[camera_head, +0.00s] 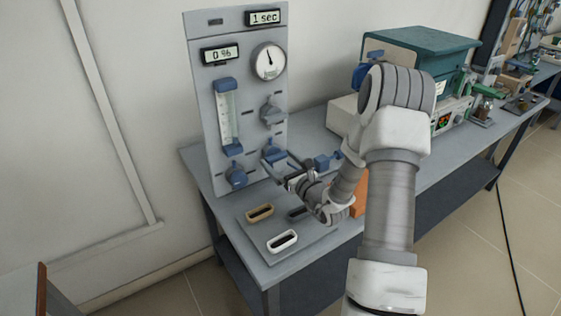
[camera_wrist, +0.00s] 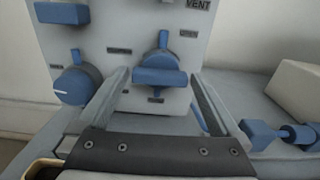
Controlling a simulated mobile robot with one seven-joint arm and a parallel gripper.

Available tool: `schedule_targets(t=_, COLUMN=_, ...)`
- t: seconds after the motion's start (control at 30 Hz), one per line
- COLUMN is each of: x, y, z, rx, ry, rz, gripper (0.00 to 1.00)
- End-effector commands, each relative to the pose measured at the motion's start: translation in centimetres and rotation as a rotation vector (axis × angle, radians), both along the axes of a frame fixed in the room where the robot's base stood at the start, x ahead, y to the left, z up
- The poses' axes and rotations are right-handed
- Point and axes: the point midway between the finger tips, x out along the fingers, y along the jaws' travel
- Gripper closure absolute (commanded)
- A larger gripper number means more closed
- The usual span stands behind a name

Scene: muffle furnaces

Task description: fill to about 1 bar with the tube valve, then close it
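A grey upright panel (camera_head: 205,130) carries several blue valves and a round pressure gauge (camera_head: 268,60). The gauge needle points nearly straight up; its numbers are too small to read. A blue valve (camera_wrist: 160,68) is low on the panel, its wide handle lying across. It also shows in the head view (camera_head: 274,148). I cannot read a label naming it as the tube valve. My gripper (camera_wrist: 160,82) is open, with its fingers on either side of this valve. Contact between fingers and handle cannot be told. The gripper also shows in the head view (camera_head: 275,162), partly hidden by the wrist.
A blue round knob (camera_wrist: 75,86) is left of the valve. Above are a flow tube (camera_head: 228,115) and a grey-blue valve (camera_head: 271,110). Displays read "0 %" (camera_head: 221,54) and "1 sec" (camera_head: 264,17). A blue fitting (camera_head: 326,160) is to the right; slotted holders (camera_head: 282,241) are in front.

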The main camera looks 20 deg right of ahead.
Motion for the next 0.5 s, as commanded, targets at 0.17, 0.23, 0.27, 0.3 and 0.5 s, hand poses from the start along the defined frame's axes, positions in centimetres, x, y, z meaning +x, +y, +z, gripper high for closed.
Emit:
schedule_targets(t=0.17, x=-0.8, y=-0.2, z=0.0, rx=0.001, ry=0.001, rz=-0.002, gripper=0.00)
schedule_targets(t=0.23, x=-1.8, y=-0.5, z=0.0, rx=0.001, ry=0.001, rz=-0.003, gripper=0.00)
schedule_targets(t=0.27, x=-2.3, y=-0.6, z=0.0, rx=0.002, ry=0.002, rz=-0.003, gripper=0.00)
schedule_targets(t=0.3, x=-3.1, y=-0.7, z=0.1, rx=0.003, ry=0.002, rz=-0.003, gripper=0.00)
schedule_targets(t=0.5, x=-8.0, y=-1.7, z=0.1, rx=0.002, ry=0.003, rz=-0.004, gripper=0.00)
